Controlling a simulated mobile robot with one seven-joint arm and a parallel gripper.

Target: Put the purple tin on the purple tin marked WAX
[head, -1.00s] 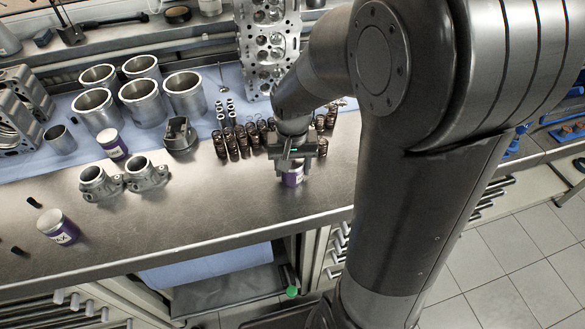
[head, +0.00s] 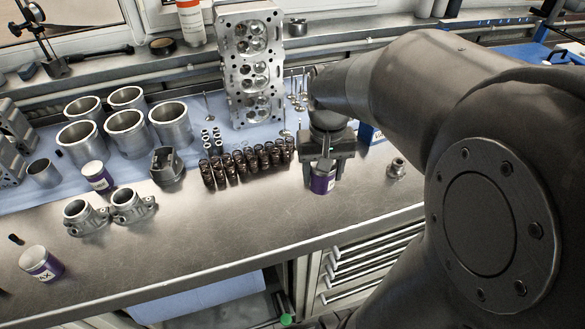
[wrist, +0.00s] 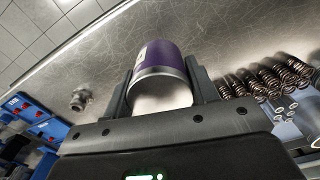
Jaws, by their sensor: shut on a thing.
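My gripper (head: 322,167) is shut on a purple tin (head: 322,183) with a pale lid, at the right end of the row of springs. In the wrist view the tin (wrist: 160,62) sits between the two fingers. I cannot tell for sure whether its base touches the bench. The purple tin marked WAX (head: 42,264) stands upright at the bench's front left, with a pale lid and nothing on it. Another purple tin (head: 98,177), its label unreadable, stands near the cylinder sleeves.
Two metal flanged housings (head: 110,209), a piston (head: 167,166) and a row of springs (head: 246,164) stand between the gripper and the WAX tin. Cylinder sleeves (head: 127,130) and a tall cylinder head (head: 250,65) stand behind. The front strip of bench (head: 215,225) is clear.

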